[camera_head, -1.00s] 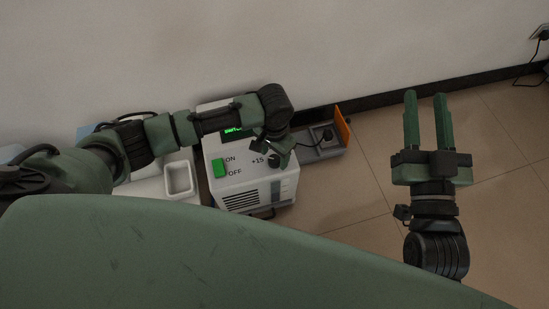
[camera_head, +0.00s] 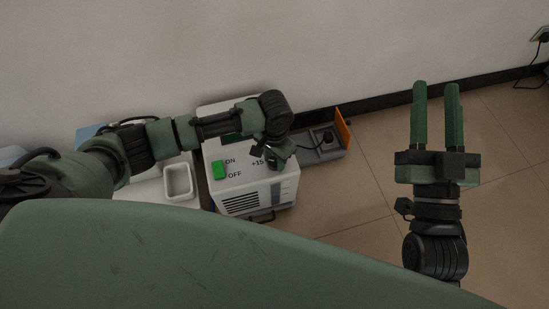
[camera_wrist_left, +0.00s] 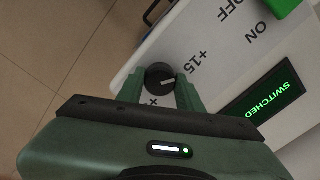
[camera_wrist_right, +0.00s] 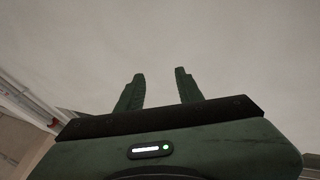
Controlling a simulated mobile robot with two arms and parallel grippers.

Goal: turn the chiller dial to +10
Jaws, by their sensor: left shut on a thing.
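The chiller (camera_head: 250,189) is a white box with a green ON/OFF switch (camera_head: 219,170) on its top face. Its black round dial (camera_wrist_left: 159,76) with a white pointer line shows in the left wrist view, between the fingers. The pointer lies roughly sideways; a "+15" mark is printed above the dial, and another label beside it is mostly hidden. My left gripper (camera_wrist_left: 160,88) is shut on the dial. In the head view my left wrist hides the dial. A display (camera_wrist_left: 264,101) reads "SWITCHED". My right gripper (camera_head: 435,92) is open and empty, away to the right.
A grey tray with a socket (camera_head: 322,143) and an orange end panel (camera_head: 343,130) sits right of the chiller, near the wall. A white open container (camera_head: 179,180) stands on its left. The floor (camera_head: 360,200) at right is clear.

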